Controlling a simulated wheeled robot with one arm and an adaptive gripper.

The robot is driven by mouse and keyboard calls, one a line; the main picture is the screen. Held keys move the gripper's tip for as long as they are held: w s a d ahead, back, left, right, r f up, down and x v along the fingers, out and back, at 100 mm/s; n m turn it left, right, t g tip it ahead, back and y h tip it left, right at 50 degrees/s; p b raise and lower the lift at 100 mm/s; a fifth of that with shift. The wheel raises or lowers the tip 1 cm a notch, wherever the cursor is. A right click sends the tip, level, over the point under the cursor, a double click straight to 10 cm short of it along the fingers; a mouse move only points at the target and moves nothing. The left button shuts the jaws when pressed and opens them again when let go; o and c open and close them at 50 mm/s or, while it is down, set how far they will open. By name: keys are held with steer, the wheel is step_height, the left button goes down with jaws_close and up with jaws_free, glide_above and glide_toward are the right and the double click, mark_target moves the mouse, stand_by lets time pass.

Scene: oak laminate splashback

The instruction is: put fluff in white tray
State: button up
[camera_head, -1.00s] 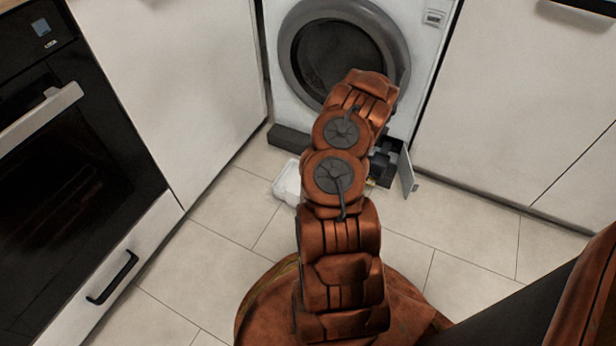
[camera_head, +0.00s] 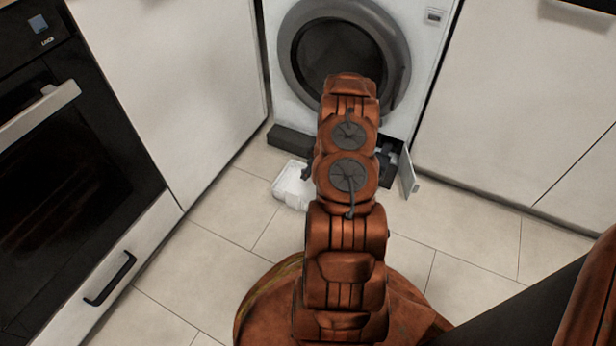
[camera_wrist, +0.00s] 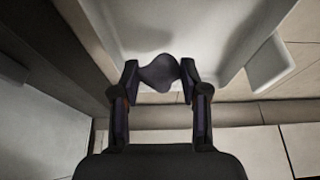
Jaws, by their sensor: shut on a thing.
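In the wrist view my gripper (camera_wrist: 159,82) is shut on a dark grey-purple lump, the fluff (camera_wrist: 158,72), held between its two fingertips. The white tray (camera_wrist: 215,30) lies behind the fluff in that view, and the fluff overlaps its near edge. I cannot tell the height of the fluff above the tray or whether they touch. In the head view the white tray (camera_head: 292,186) sits on the floor in front of the washing machine, left of my arm.
The washing machine (camera_head: 343,50) stands at the back. A small flap (camera_head: 407,172) hangs open at its lower right, by a dark opening. A black oven (camera_head: 75,170) is at the left, and white cabinets (camera_head: 530,95) are at the right. Tiled floor (camera_head: 245,195) is clear around the tray.

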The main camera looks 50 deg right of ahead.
steer(key=shift+w+d, duration=0.1)
steer(key=shift+w, duration=0.05)
steer(key=shift+f+b, duration=0.95)
steer(key=shift+f, duration=0.8)
steer(key=shift+f, duration=0.15)
steer(key=o, duration=0.8)
steer(key=shift+c, duration=0.2)
